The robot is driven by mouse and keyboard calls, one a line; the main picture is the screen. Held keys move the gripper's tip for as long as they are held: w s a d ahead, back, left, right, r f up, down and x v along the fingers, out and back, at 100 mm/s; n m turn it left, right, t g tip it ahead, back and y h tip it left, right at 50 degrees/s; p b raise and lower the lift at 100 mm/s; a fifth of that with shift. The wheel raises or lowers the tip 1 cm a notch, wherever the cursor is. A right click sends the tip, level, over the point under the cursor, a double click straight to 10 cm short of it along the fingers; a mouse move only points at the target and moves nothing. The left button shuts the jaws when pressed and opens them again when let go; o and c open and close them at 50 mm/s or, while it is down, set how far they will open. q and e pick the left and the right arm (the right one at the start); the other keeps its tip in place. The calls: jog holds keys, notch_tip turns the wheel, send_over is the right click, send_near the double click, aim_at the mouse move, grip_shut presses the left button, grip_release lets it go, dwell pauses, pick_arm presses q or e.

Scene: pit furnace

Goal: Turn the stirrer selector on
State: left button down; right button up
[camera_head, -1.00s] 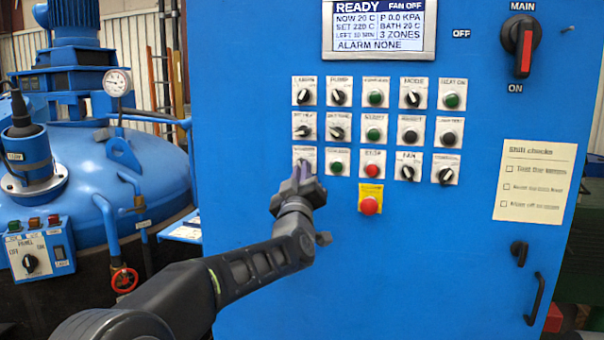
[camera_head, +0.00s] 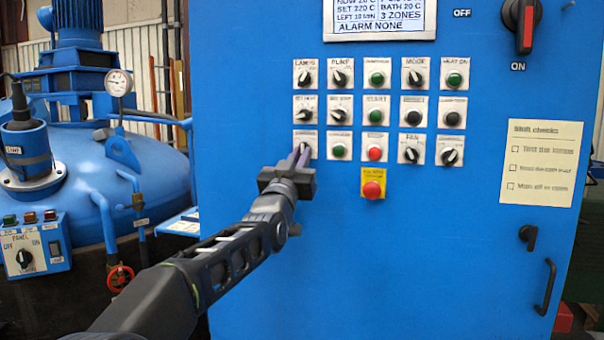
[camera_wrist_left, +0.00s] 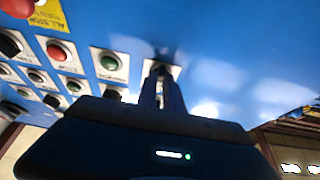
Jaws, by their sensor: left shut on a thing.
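The selector (camera_head: 303,138) at the left end of the bottom row sits on a white plate on the blue cabinet. Its label is too small to read surely, and its knob is mostly hidden by my fingers. My left gripper (camera_head: 302,156) is shut on this selector's knob, with its fingertips at the plate. In the left wrist view my left gripper (camera_wrist_left: 161,90) reaches to the same white plate (camera_wrist_left: 176,72), and the knob shows only as a dark shape between the fingers. My right gripper is not in view.
A green button (camera_head: 339,151) is close on the right of the held selector, then a red button (camera_head: 375,153). A red mushroom button on a yellow plate (camera_head: 373,189) is lower right. A blue vessel (camera_head: 150,180) stands left.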

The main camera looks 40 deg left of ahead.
pick_arm(q)
jog(key=m+h, duration=0.1)
jog(key=m, duration=0.1)
jog(key=m+h, duration=0.1)
jog(key=m, duration=0.1)
jog(key=shift+a+t, duration=0.2)
jog(key=shift+t, duration=0.1)
jog(key=shift+s+r+m+h+p, duration=0.1)
jog(key=shift+r+m+h+p, duration=0.1)
jog(key=shift+m+h+p, duration=0.8)
jog(key=shift+f+m+h+p, duration=0.1)
jog(key=shift+m+h+p, duration=0.6)
jog(key=shift+m, duration=0.8)
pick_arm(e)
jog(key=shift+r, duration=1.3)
pick_arm(q)
jog(key=c, duration=1.5)
grip_release()
